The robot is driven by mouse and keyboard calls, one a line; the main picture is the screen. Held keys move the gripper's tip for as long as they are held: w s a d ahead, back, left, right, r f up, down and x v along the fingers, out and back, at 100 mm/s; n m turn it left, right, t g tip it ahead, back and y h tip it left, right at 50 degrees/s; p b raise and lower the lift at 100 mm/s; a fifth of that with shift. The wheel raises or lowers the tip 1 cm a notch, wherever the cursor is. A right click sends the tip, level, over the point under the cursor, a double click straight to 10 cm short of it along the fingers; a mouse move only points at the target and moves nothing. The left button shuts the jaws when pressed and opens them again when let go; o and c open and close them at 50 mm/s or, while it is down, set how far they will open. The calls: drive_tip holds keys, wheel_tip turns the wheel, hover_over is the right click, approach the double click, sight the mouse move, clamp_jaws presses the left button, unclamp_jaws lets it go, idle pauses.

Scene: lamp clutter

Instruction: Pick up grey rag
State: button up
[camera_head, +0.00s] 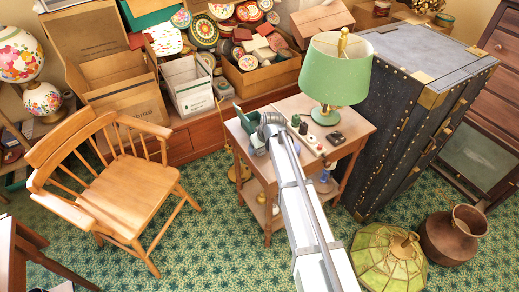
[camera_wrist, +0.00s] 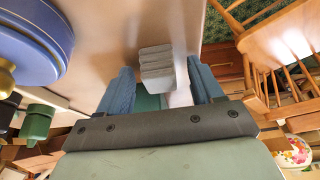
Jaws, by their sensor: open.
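The grey rag (camera_wrist: 156,62) shows in the wrist view as a small folded stack of pale grey layers on the wooden table top. My gripper (camera_wrist: 161,68) is open, with one blue finger to each side of the rag in the picture. Gaps show between the rag and both fingers. I cannot tell how far the rag lies beyond the fingertips. In the head view my gripper (camera_head: 252,132) is over the left part of the small wooden table (camera_head: 346,129). I cannot make out the rag there; my arm and gripper cover part of the table top.
A green-shaded lamp (camera_head: 336,70) and several small items stand on the table's right part. A blue rounded object (camera_wrist: 30,40) and a green one (camera_wrist: 38,122) are left in the wrist view. A wooden chair (camera_head: 128,190) stands left, a dark trunk (camera_head: 400,110) right.

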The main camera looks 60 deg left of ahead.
drive_tip(key=c, duration=1)
drive_tip(key=shift+r, duration=0.1)
drive_tip(key=shift+c, duration=0.2)
